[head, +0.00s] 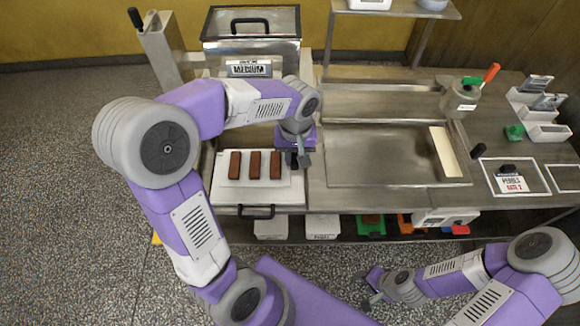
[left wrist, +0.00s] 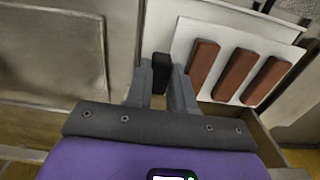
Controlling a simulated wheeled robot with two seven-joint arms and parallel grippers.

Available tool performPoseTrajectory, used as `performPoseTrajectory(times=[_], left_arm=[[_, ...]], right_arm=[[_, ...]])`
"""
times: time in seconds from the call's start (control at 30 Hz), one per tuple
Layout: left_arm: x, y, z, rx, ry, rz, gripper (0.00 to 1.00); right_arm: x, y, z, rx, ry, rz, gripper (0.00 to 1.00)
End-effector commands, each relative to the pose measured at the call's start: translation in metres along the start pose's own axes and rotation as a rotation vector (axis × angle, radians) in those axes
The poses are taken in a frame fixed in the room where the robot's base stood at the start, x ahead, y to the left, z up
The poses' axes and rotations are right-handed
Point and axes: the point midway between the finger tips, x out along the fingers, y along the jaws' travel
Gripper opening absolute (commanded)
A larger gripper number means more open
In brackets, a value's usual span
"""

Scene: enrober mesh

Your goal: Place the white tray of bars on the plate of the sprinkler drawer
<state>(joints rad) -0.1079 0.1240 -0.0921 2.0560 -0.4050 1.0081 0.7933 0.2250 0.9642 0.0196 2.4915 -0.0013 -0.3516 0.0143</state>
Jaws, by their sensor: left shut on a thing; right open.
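The white tray (head: 228,157) carries three brown bars (head: 254,165) in a row. It lies over the pale plate (head: 228,196) of the pulled-out sprinkler drawer, whose dark handle (head: 257,212) faces the front. I cannot tell whether the tray touches the plate. My left gripper (head: 299,160) is at the tray's right edge, shut on a black grip there. In the left wrist view the black grip (left wrist: 160,72) stands between the fingers, beside the white tray (left wrist: 258,38). My right gripper (head: 370,290) is open and empty, low in front of the counter.
Right of the tray is a steel counter with a shallow recess (head: 375,156) and a pale strip (head: 445,152). A pot (head: 462,97) and a label card (head: 511,180) are further right. Coloured bins (head: 370,226) sit below.

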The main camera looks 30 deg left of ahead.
Motion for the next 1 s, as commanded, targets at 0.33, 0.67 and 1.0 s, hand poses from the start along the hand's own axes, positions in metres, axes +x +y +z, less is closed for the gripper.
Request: performPoseTrajectory(times=[0.33, 0.67, 1.0], left_arm=[[0.049, 0.000, 0.000, 0.000, -0.001, -0.001, 0.00], [0.053, 0.000, 0.000, 0.001, 0.001, 0.001, 0.00], [0.055, 0.000, 0.000, 0.001, 0.000, 0.001, 0.48]], right_arm=[[0.013, 0.005, -0.001, 0.000, 0.001, 0.000, 0.53], [0.013, 0.005, -0.001, 0.000, 0.001, 0.000, 0.53], [0.015, 0.005, -0.001, 0.000, 0.001, 0.000, 0.53]])
